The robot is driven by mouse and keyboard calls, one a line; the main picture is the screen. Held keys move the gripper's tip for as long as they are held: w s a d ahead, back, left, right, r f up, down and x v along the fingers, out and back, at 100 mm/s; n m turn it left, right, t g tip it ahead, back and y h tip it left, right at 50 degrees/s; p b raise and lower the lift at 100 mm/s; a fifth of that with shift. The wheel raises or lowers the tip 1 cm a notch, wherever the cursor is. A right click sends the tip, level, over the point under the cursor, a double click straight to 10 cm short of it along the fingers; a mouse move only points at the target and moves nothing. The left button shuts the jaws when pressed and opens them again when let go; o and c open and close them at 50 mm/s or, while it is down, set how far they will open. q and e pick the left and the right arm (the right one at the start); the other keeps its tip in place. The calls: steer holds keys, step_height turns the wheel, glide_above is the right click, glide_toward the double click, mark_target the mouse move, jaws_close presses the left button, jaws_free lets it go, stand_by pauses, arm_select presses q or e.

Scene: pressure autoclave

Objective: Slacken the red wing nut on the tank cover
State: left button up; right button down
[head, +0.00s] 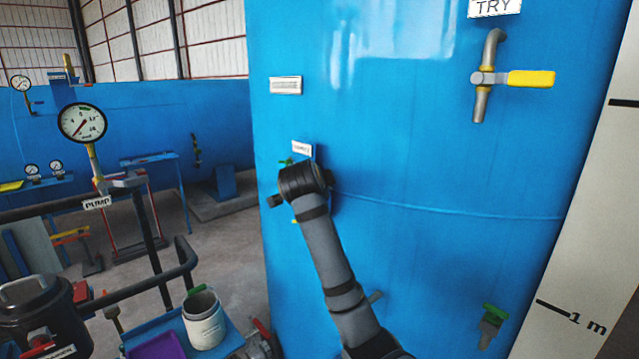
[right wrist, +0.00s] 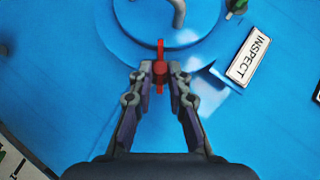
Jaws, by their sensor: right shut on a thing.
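The red wing nut (right wrist: 160,68) shows in the right wrist view, at the near edge of a round blue cover (right wrist: 200,22) with a grey handle (right wrist: 178,12). My right gripper (right wrist: 160,80) is shut on the wing nut, with a fingertip on each side of it. The nut's upper wing sticks out beyond the fingertips. In the head view my right arm reaches up to the big blue tank (head: 420,150); its gripper, the nut and the cover cannot be made out there. My left gripper is in neither view.
A white INSPECT plate (right wrist: 249,57) sits right of the cover. On the tank are a yellow-handled tap (head: 530,78) and a green-handled valve (head: 493,318). A pump gauge (head: 82,122), dark railing (head: 150,285) and white bucket (head: 204,322) stand at the left.

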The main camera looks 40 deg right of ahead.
steer(key=c, duration=1.3)
jaws_free()
steer(key=v, duration=1.2)
steer(key=shift+f, duration=0.15)
